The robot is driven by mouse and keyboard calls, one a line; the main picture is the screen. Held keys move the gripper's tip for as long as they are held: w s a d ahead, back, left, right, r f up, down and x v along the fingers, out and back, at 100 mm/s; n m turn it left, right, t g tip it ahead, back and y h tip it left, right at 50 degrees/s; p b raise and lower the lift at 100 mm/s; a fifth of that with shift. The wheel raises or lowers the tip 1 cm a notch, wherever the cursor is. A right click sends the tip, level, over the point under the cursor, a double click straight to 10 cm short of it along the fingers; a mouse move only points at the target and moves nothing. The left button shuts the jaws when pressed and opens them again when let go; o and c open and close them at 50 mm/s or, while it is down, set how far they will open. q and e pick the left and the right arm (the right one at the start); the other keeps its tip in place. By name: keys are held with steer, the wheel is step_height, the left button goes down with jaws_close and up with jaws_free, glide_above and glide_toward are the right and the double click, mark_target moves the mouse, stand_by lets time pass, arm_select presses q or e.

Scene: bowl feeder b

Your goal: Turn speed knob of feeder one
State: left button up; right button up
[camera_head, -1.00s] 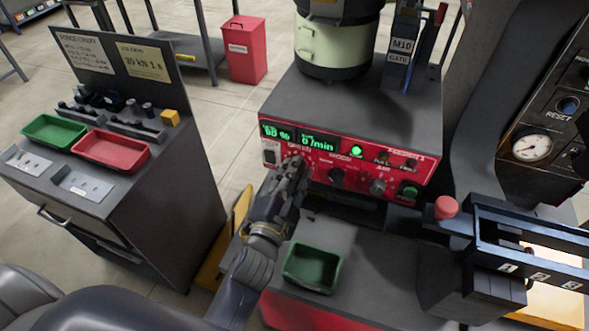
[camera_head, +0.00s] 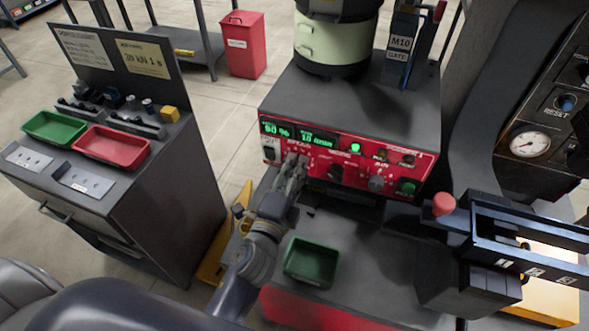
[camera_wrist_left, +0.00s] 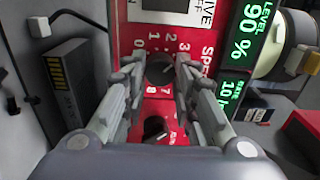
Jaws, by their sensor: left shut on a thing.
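The feeder's red control panel (camera_head: 322,177) faces me in the head view. Its speed knob (camera_wrist_left: 158,68) is a dark round knob with a numbered dial around it, between the fingertips in the left wrist view. In the head view my gripper hides it. My left gripper (camera_head: 297,163) reaches the panel's left part and is shut on the knob, one finger on each side; it also shows in the left wrist view (camera_wrist_left: 159,72). The green displays (camera_head: 296,134) read about 90 % and 10 /min. My right gripper is out of view.
A second dark knob (camera_wrist_left: 155,129) lies close to the fingers. A green tray (camera_head: 312,262) stands below the panel, and a rail with a red button (camera_head: 444,204) is at right. A cart with green (camera_head: 55,127) and red (camera_head: 112,148) trays stands at left.

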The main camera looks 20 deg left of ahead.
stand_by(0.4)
arm_select(q)
steer(key=o, duration=1)
steer(key=shift+o, duration=0.2)
